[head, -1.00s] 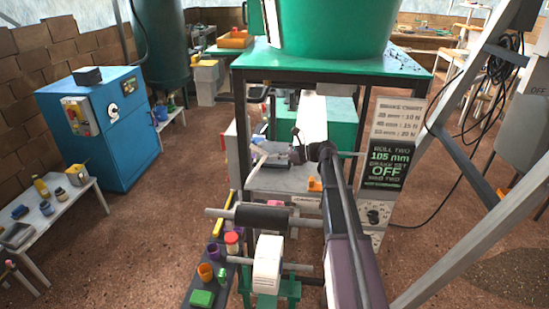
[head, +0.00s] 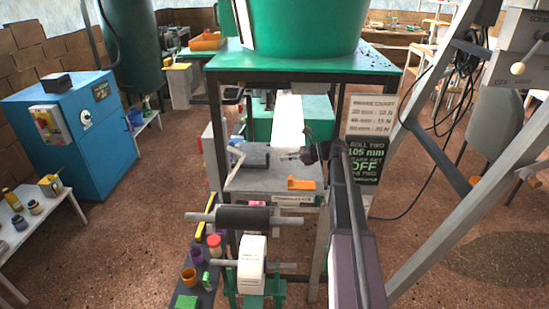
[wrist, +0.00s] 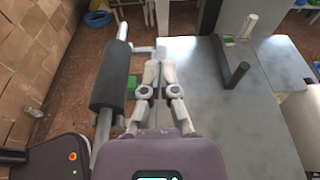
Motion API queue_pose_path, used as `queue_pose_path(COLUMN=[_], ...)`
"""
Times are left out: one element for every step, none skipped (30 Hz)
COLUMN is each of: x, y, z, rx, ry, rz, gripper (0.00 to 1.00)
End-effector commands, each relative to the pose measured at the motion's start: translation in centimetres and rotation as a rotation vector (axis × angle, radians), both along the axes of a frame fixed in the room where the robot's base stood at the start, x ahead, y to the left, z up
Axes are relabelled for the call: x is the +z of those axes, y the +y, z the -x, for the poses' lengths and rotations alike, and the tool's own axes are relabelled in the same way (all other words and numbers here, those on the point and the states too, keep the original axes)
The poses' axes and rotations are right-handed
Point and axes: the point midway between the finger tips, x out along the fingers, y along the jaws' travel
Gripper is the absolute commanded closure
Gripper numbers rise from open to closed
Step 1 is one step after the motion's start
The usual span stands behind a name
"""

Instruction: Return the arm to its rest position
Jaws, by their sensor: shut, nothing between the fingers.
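My gripper (head: 290,156) is at the end of my dark arm in the head view, above the grey bench top of the machine under the green table. It is small there. In the wrist view its two grey fingers (wrist: 160,68) lie close together with nothing between them. They are over the grey plate (wrist: 200,110), beside the black roller (wrist: 111,75).
The black roller (head: 243,217) and a white paper roll (head: 252,263) stand in front of the machine. An orange part (head: 301,183) lies on the bench top. The green table (head: 300,60) is above. A slanted grey post (head: 440,215) stands right.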

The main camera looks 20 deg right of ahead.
Motion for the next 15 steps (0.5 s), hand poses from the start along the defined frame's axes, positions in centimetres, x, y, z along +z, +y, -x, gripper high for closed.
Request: queue_pose_path(x=[0.18, 0.2, 0.23, 0.24, 0.25, 0.25, 0.25, 0.24, 0.24, 0.24, 0.23, 0.23, 0.23, 0.23, 0.23], y=[-0.33, -0.47, -0.61, -0.7, -0.76, -0.8, -0.82, -0.82, -0.82, -0.81, -0.79, -0.78, -0.77, -0.76, -0.76], z=[0.11, 0.18, 0.24, 0.27, 0.3, 0.32, 0.34, 0.34, 0.35, 0.35, 0.34, 0.34, 0.33, 0.34, 0.34], rx=[-0.001, 0.0, 0.0, 0.0, 0.0, 0.0, 0.0, 0.0, 0.0, 0.001, 0.001, 0.001, 0.001, 0.001, 0.001], ry=[0.0, 0.0, 0.0, 0.0, 0.0, 0.0, 0.0, 0.0, 0.0, 0.0, 0.0, 0.0, 0.0, 0.0, 0.0], rz=[0.0, 0.0, 0.0, 0.0, 0.0, 0.0, 0.0, 0.0, 0.0, 0.0, 0.0, 0.0, 0.0, 0.0, 0.0], gripper=[1.0, 1.0, 1.0, 1.0, 1.0, 1.0, 1.0, 1.0, 1.0, 1.0, 1.0, 1.0, 1.0, 1.0, 1.0])
